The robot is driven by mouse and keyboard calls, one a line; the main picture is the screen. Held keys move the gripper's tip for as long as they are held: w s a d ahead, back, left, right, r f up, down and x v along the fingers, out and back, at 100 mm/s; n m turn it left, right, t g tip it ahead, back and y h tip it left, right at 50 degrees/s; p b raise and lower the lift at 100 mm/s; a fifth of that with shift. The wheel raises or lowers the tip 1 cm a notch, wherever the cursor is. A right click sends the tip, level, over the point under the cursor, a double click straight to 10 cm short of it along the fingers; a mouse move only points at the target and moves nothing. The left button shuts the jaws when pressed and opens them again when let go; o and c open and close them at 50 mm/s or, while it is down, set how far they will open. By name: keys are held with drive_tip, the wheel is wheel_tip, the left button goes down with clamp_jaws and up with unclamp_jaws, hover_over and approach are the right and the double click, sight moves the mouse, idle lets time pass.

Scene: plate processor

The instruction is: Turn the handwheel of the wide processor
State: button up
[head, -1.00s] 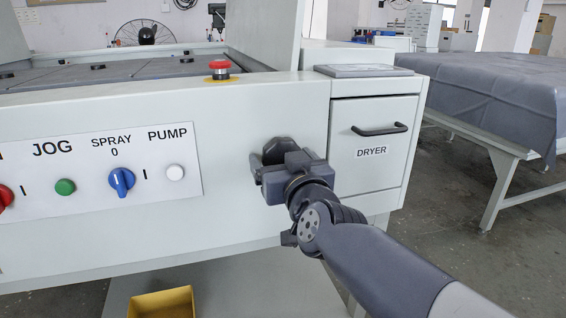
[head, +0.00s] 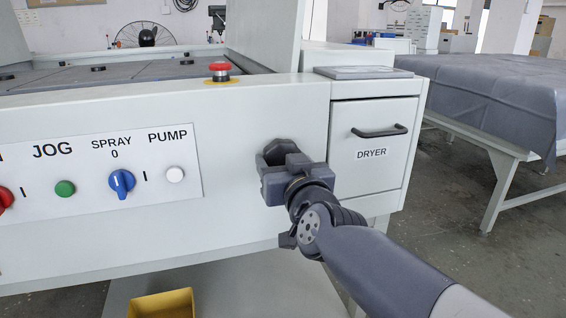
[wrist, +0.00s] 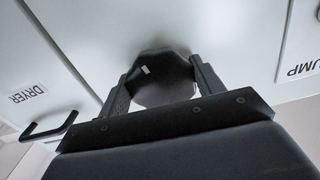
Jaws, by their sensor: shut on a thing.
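The handwheel (head: 280,147) is a small dark, many-sided knob on the pale front of the wide processor (head: 237,225), right of the PUMP button and left of the DRYER drawer. My gripper (head: 277,160) is at the handwheel and hides part of it in the head view. In the wrist view the handwheel (wrist: 158,72) sits between my two fingers (wrist: 163,84), one on each side, and a small white mark shows on its rim. My gripper is shut on it.
A panel with a blue SPRAY knob (head: 122,183), green JOG button (head: 65,188) and white PUMP button (head: 174,174) is to the left. A red emergency button (head: 220,70) stands above. The DRYER drawer handle (head: 380,131) sticks out right. A yellow bin (head: 162,304) is below.

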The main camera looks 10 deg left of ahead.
drive_tip(key=m, duration=0.5)
drive_tip(key=shift+a+b, duration=0.1)
drive_tip(key=shift+b, duration=0.25)
drive_tip(key=m, duration=0.5)
drive_tip(key=shift+s+b, duration=0.1)
drive_tip(key=shift+b, duration=0.25)
drive_tip(key=shift+m, duration=0.3)
drive_tip(key=o, duration=1)
drive_tip(key=shift+r, duration=0.1)
drive_tip(key=shift+s, duration=0.1)
